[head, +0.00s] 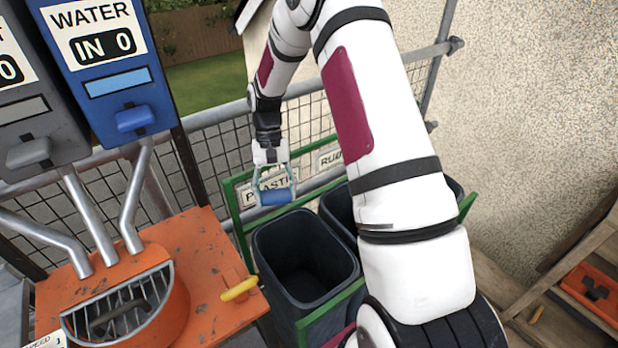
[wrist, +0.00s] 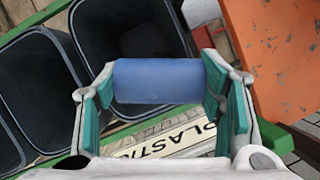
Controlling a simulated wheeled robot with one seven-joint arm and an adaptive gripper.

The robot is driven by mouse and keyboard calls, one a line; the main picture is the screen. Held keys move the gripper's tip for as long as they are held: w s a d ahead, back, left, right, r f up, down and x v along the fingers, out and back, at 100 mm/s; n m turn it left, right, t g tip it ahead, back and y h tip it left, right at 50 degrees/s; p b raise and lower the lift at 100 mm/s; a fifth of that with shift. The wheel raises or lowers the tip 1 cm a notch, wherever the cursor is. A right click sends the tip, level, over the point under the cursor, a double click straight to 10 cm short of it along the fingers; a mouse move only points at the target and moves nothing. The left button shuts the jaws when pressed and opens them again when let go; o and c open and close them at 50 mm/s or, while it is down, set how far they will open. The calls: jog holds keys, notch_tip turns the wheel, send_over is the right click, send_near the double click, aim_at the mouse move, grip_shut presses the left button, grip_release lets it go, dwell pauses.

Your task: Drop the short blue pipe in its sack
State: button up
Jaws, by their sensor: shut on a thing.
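My gripper (head: 272,186) is shut on the short blue pipe (head: 276,197), gripping it across its two ends. In the wrist view the blue pipe (wrist: 160,81) lies level between the green pads of my gripper (wrist: 160,85). The pipe is held in the air in front of the sign lettered "PLASTIC" (wrist: 180,140). In the wrist view the pipe overlaps part of this sack's mouth (wrist: 125,40). The bottom of the sack is dark.
A second dark sack (head: 340,208), by a sign starting "RUB" (head: 328,160), is partly hidden by my arm. The green frame (head: 330,304) surrounds the sacks. An orange mixer table (head: 205,262) with a yellow handle (head: 239,289) stands at left. A mesh railing (head: 215,140) runs behind.

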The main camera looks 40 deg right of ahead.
jog(key=s+d+r+m+t+y+p, duration=0.35)
jog(key=s+d+r+m+p, duration=0.35)
jog(key=m, duration=0.6)
notch_tip(320, 180, down, 8)
jog(key=w+a+t, duration=0.1)
jog(key=shift+a+r+m+h, duration=0.25)
jog(key=shift+a+m+h, duration=0.05)
jog(key=shift+m+h, duration=0.15)
jog(key=o, duration=1.1)
jog(key=shift+c, duration=0.2)
jog(key=v, duration=1.2)
